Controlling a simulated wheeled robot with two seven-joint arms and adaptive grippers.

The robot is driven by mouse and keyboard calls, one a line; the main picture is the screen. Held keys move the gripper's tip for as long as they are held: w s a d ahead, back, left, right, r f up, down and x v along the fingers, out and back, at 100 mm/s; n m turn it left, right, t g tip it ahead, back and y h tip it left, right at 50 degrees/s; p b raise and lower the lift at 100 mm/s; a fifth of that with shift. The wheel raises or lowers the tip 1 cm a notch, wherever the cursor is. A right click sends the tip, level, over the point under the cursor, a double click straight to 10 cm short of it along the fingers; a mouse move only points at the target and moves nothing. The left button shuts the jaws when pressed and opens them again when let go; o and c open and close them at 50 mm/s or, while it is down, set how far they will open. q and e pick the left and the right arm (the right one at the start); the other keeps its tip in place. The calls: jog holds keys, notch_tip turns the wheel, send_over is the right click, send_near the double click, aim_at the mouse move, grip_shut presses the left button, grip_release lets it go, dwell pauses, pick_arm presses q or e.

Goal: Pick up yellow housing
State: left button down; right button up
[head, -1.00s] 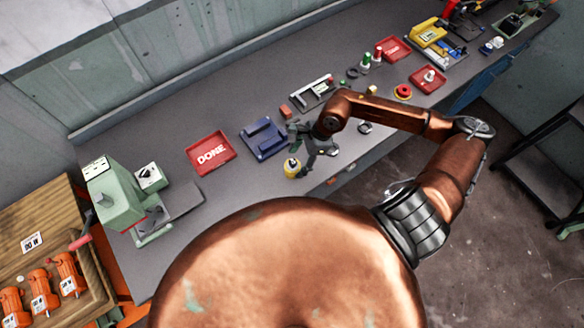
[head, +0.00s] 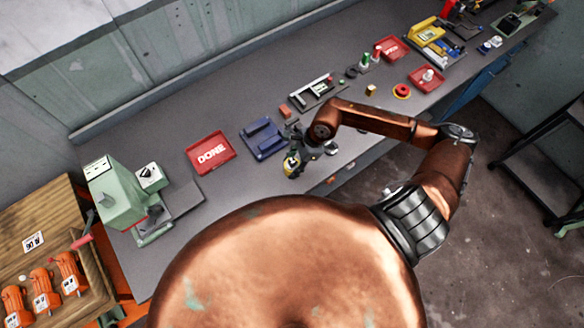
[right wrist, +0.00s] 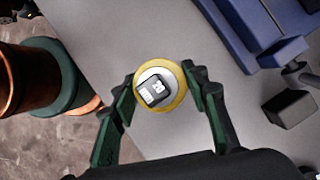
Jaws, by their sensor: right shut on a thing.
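The yellow housing (head: 291,161) is at the front part of the grey bench, just left of my right gripper's wrist in the head view. In the right wrist view the housing (right wrist: 160,86) shows from above as a yellow ring around a white face with a dark label plate. My right gripper (right wrist: 158,88) is shut on it, with one dark green finger on each side. In the head view my right gripper (head: 296,163) partly covers the housing. I cannot tell whether the housing touches the bench. My left gripper is not in view.
A blue fixture (head: 264,138) stands just behind the housing, and a red DONE tray (head: 209,152) lies to its left. A green press (head: 117,193) stands further left. A small fixture (head: 318,91) and a red tray (head: 427,79) lie to the right.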

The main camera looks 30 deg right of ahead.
jog(key=c, duration=0.6)
jog(key=shift+r, duration=0.15)
jog(key=shift+r+b, duration=0.35)
jog(key=shift+r, duration=0.55)
jog(key=s+d+r+p, duration=0.3)
jog(key=s+d+r, duration=0.4)
jog(key=s+r, duration=0.4)
jog(key=shift+s+d, duration=0.25)
jog(key=shift+s, duration=0.05)
